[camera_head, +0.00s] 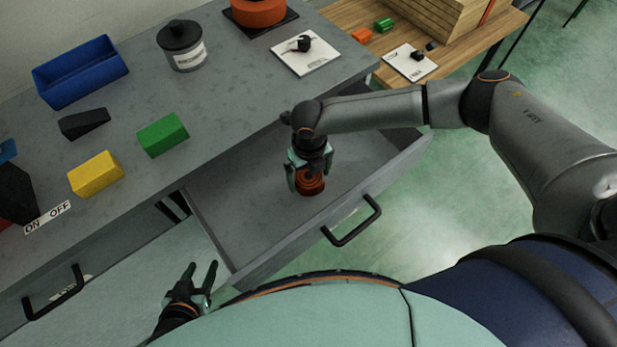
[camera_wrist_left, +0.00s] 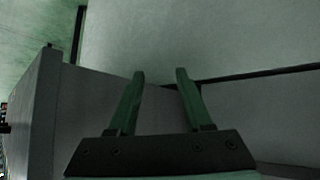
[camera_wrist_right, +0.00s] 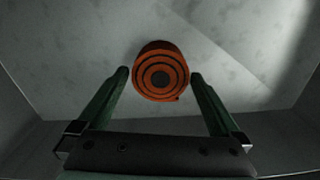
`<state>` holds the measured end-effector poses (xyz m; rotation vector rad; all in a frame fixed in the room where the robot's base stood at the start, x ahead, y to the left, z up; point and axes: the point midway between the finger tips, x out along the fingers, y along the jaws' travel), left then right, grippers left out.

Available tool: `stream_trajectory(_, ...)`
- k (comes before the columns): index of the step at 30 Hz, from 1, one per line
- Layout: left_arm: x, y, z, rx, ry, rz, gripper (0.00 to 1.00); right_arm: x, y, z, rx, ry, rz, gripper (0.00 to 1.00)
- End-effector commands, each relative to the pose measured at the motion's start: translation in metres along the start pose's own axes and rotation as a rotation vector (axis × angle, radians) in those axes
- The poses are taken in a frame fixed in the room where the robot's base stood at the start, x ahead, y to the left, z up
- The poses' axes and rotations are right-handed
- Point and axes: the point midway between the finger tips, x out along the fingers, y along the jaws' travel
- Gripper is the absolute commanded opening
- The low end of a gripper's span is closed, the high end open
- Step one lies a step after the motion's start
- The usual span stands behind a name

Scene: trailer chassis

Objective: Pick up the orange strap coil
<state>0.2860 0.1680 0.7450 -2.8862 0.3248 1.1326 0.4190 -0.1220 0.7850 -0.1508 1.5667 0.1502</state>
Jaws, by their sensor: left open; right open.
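The orange strap coil (camera_head: 312,183) lies in the open drawer (camera_head: 235,222). In the right wrist view the coil (camera_wrist_right: 160,72) shows dark spiral rings and sits just beyond and between the fingertips. My right gripper (camera_head: 306,182) is open above the coil, its fingers pointing down; they also show in the right wrist view (camera_wrist_right: 159,76). The gripper hides part of the coil in the head view. My left gripper (camera_head: 202,268) is open and empty in front of the cabinet, and its spread fingers show in the left wrist view (camera_wrist_left: 160,74).
The drawer's front wall and black handle (camera_head: 352,221) stand close to my right gripper. The grey bench top holds a blue bin (camera_head: 80,72), a yellow block (camera_head: 96,174), a green block (camera_head: 162,135) and a grey jar (camera_head: 183,47). The drawer floor around the coil is clear.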

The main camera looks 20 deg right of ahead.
Motion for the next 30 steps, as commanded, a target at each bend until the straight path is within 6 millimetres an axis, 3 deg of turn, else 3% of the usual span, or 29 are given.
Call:
stream_trajectory(4,0.0004,-0.0003,0.0006,0.001,0.000,0.000,0.50,0.0150,0.0001,0.0000,-0.001,0.000,0.000,1.00)
stream_trajectory(12,0.0005,-0.0003,0.0005,0.001,0.000,0.000,0.50,0.0163,-0.0002,0.0002,-0.001,-0.001,0.000,0.98)
stream_trajectory(30,0.0006,-0.0002,0.0001,0.001,0.001,0.000,0.50,0.0157,-0.0003,0.0004,0.000,-0.001,0.000,0.30)
